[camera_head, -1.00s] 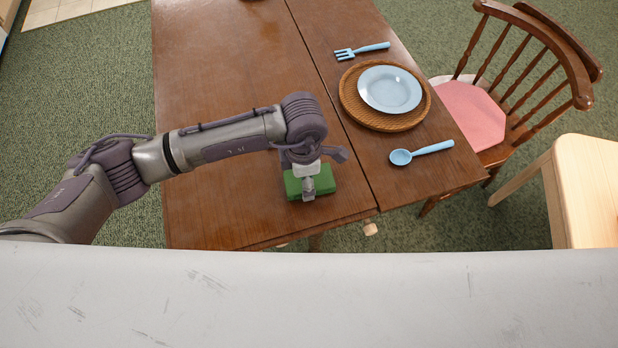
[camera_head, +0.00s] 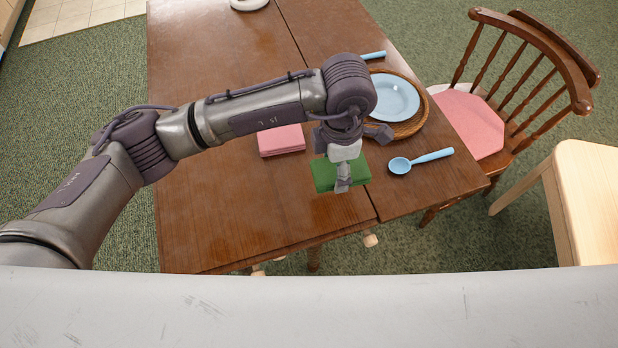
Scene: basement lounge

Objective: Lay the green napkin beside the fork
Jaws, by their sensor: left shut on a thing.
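The green napkin (camera_head: 325,176) is a folded block held in my left gripper (camera_head: 343,180), which is shut on it. It appears raised above the wooden table (camera_head: 220,210), near the gap between the table's two parts, left of the spoon. The blue fork (camera_head: 374,55) lies beyond the plate, toward the table's far side. My left arm hides its tined end, and only the handle shows. My right gripper is not in view.
A light blue plate (camera_head: 388,97) sits on a round woven mat (camera_head: 412,126). A blue spoon (camera_head: 421,160) lies in front of it. A pink napkin (camera_head: 281,140) lies left of my gripper. A chair (camera_head: 470,118) stands at the right. The table's left part is largely clear.

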